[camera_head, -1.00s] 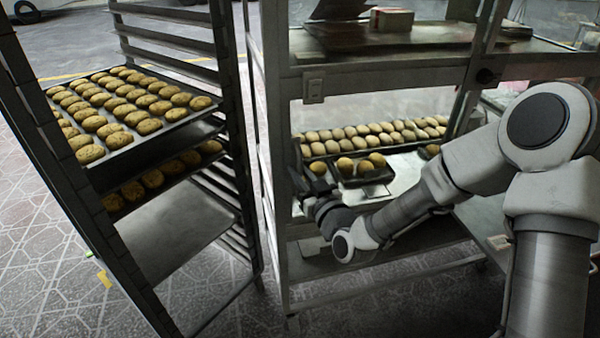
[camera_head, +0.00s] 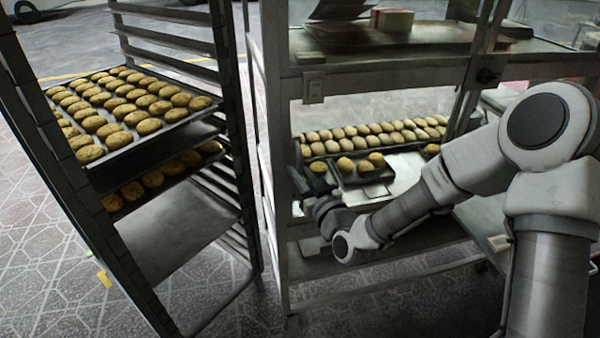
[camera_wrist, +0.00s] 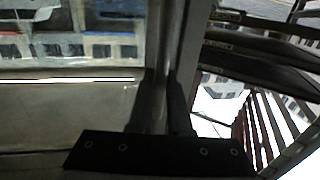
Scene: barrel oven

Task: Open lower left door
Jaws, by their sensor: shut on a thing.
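No door can be clearly made out in the head view. My gripper (camera_head: 306,182) is low at the left side of a metal shelf unit (camera_head: 380,78), close to its left front post (camera_head: 277,160). In the wrist view, the dark fingers of my gripper (camera_wrist: 165,100) are on either side of a grey upright edge (camera_wrist: 174,50), and my gripper is shut on it. To the left of that edge is a flat pane or panel (camera_wrist: 60,110). Whether the edge belongs to a door or to the frame, I cannot tell.
A tall rack (camera_head: 228,100) with trays of cookies stands at the left. A small tray (camera_head: 350,180) with a few buns is just right of my gripper, and a row of buns (camera_head: 375,133) lies behind it.

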